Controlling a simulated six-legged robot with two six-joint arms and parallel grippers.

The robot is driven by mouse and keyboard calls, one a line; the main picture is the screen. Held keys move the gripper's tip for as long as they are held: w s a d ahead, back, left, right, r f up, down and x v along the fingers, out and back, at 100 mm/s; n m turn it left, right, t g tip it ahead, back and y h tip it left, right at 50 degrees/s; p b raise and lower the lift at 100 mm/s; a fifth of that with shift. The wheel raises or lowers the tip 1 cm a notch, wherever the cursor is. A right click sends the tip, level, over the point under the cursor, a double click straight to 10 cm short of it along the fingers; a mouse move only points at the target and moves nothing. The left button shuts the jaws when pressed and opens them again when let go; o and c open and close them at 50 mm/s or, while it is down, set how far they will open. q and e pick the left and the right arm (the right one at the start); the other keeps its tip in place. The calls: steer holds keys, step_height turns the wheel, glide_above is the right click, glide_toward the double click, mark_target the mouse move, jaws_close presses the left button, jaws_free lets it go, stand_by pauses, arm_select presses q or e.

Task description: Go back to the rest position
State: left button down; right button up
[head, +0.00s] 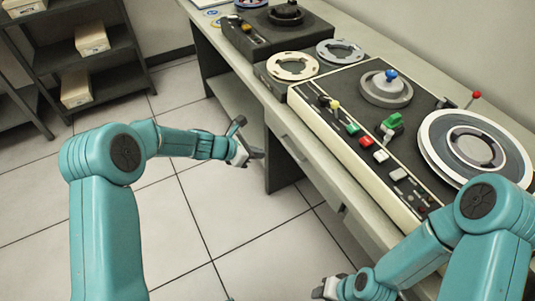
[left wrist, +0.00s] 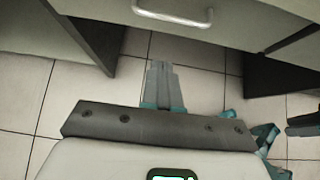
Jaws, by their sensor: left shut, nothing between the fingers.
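My left arm reaches out from the left in the head view. Its gripper (head: 248,153) hangs over the tiled floor, in front of the desk (head: 350,215) and apart from it. In the left wrist view the fingers of my left gripper (left wrist: 160,78) are together, with nothing between them. My right arm is at the lower right, bent in front of the desk. Its gripper (head: 325,289) is partly cut off at the bottom edge, so its jaw state is unclear.
On the desk are a console with buttons (head: 372,140), a large reel (head: 472,148) and smaller reels (head: 292,67). A drawer handle (left wrist: 172,17) sits above my left gripper in the wrist view. Shelves with boxes (head: 91,39) stand at the left. Open floor (head: 190,225) lies between.

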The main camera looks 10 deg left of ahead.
arm_select(q)
steer(key=v, duration=0.4)
steer(key=shift+s+a+r, duration=0.1)
steer(key=shift+a+r, duration=0.1)
steer(key=shift+a, duration=0.1)
steer(key=s+d+f+m+g+y+p, duration=0.1)
steer(key=s+f+m, duration=0.3)
steer(key=s+m, duration=0.4)
steer(key=s+d+f+m+g+y+p, duration=0.1)
steer(key=s+f+m+g+p, duration=0.2)
steer(key=s+m, duration=0.5)
steer(key=s+d+f+m+g+y+p, duration=0.1)
steer(key=s+f+m, duration=0.3)
steer(key=s, duration=1.1)
steer(key=m+p, duration=0.1)
steer(key=m, duration=0.2)
steer(key=shift+s+f+m+g+y, duration=0.35)
steer(key=shift+m+g+y, duration=0.05)
